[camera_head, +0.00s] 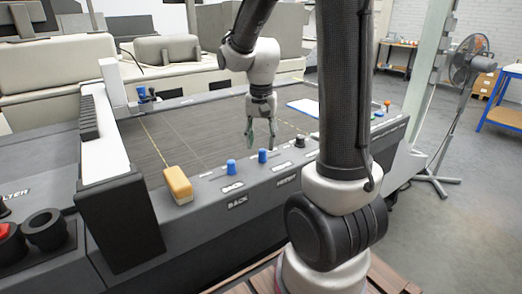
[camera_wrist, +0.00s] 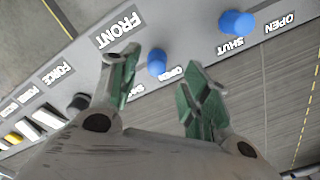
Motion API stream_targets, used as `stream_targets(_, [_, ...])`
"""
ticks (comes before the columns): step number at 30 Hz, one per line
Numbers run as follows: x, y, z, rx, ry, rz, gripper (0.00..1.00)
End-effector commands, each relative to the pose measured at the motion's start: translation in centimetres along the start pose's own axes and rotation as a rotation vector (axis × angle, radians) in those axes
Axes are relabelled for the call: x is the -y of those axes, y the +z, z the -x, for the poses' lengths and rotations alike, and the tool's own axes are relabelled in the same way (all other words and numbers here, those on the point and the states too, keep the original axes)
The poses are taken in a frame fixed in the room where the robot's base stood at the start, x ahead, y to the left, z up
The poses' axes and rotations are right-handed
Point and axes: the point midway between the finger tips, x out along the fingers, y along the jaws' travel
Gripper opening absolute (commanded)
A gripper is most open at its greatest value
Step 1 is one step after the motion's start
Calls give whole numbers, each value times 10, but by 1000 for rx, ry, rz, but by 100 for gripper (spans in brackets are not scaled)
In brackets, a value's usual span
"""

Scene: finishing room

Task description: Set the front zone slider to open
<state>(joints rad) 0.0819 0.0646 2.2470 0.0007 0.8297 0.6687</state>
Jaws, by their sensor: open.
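The front zone slider's blue knob (camera_head: 262,156) is on the grey control rail. In the wrist view this knob (camera_wrist: 157,62) is beside the FRONT label (camera_wrist: 118,30), with partly hidden SHUT and OPEN marks below. My gripper (camera_head: 261,147) is open and empty, pointing down, above and behind the knob in the head view. In the wrist view the fingertips (camera_wrist: 163,65) frame the knob from either side. It looks apart from them, and the height gap is unclear.
The back zone's blue knob (camera_head: 231,166) is left of the front one; in the wrist view it (camera_wrist: 237,22) sits by SHUT. A black knob (camera_head: 300,141) is to the right. A yellow block (camera_head: 178,185) is at the rail's left. The dark bed (camera_head: 195,135) looks clear.

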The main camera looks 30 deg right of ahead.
Motion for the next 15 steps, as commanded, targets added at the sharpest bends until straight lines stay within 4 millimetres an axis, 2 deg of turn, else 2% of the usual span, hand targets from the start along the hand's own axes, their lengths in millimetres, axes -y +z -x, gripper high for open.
stream_targets(3, [1, 0, 28, -4, -3, 0, 47])
stream_targets(7, [1, 0, 54, -3, -3, 0, 47])
stream_targets(10, [1, 0, 67, -1, -1, 0, 47])
stream_targets(15, [0, 1, 76, 1, 0, 0, 47])
